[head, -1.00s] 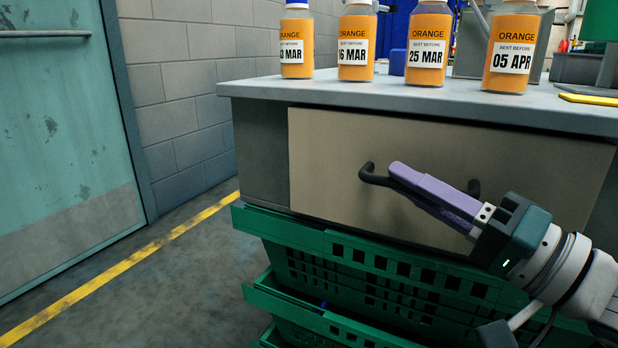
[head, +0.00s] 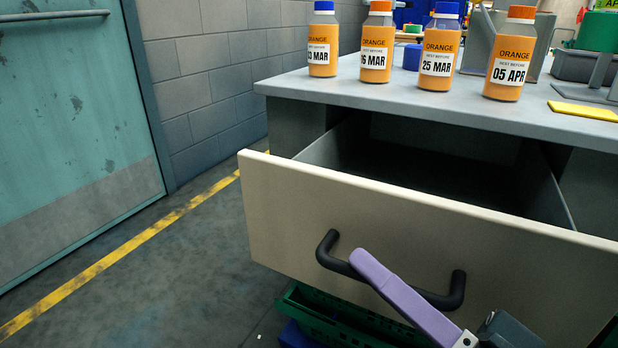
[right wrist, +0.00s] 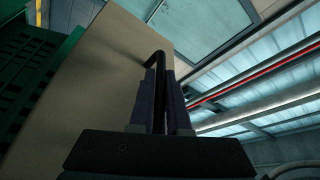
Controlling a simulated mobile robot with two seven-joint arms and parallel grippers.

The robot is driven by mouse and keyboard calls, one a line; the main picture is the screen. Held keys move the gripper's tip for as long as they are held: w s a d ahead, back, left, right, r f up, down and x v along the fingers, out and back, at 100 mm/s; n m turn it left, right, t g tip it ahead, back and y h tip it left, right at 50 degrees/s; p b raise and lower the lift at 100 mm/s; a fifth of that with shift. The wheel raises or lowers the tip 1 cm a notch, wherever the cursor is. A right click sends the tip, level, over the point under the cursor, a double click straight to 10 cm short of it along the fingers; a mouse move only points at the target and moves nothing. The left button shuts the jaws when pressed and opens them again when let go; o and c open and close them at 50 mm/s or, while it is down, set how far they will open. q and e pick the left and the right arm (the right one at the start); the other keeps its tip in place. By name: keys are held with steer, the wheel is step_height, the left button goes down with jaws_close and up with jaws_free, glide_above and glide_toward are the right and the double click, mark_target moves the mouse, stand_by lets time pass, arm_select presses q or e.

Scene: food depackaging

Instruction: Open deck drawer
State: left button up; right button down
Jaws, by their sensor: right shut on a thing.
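The deck drawer (head: 300,215) has a beige front and stands pulled out of the grey deck, with its dark inside showing in the head view. Its black handle (head: 398,282) is a bar across the front. My right gripper (head: 368,262) has purple fingers and is shut on the handle. In the right wrist view the handle (right wrist: 158,75) runs between the two fingers of my right gripper (right wrist: 161,85), beside the drawer front (right wrist: 98,75). The part of the drawer inside that I see looks empty. My left gripper is not in view.
Several orange bottles (head: 437,62) with date labels stand on the grey deck top (head: 400,100). A yellow flat piece (head: 584,111) lies at the right. Green crates (head: 340,318) sit below the drawer. Free floor with a yellow line (head: 120,255) lies at the left, before a teal door (head: 75,120).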

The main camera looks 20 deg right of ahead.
steer(key=s+a+p, duration=0.1)
steer(key=s+a, duration=0.3)
steer(key=a, duration=0.1)
steer(key=shift+s+a, duration=0.3)
steer(key=shift+s, duration=0.1)
steer(key=c, duration=0.9)
jaws_free()
steer(key=shift+s, duration=0.1)
steer(key=v, duration=0.9)
steer(key=shift+s+d, duration=0.2)
steer(key=shift+s, duration=0.15)
